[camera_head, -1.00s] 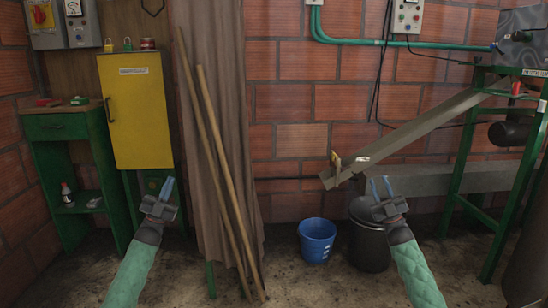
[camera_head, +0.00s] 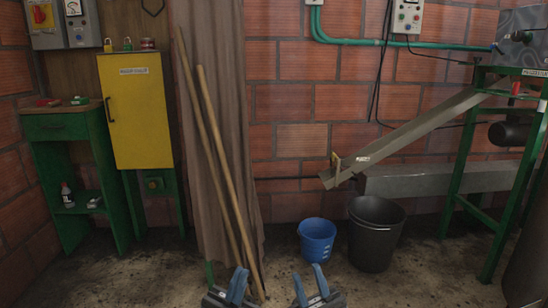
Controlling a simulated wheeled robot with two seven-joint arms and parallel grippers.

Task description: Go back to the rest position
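My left gripper (camera_head: 237,287) is low in the head view, at the bottom edge left of centre, with its blue fingertips pointing up. My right gripper (camera_head: 309,288) is at the bottom edge just right of it. The picture edge cuts off most of both grippers, and the arms behind them are out of view. I see nothing held in either gripper. The finger gaps are too small to judge.
A blue bucket (camera_head: 317,240) and a black bucket (camera_head: 374,234) stand on the floor ahead. Two wooden poles (camera_head: 222,180) lean by a brown curtain (camera_head: 213,100). A yellow cabinet (camera_head: 137,112) and green desk (camera_head: 70,128) are left; a metal chute (camera_head: 415,135) on a green frame (camera_head: 470,150) is right.

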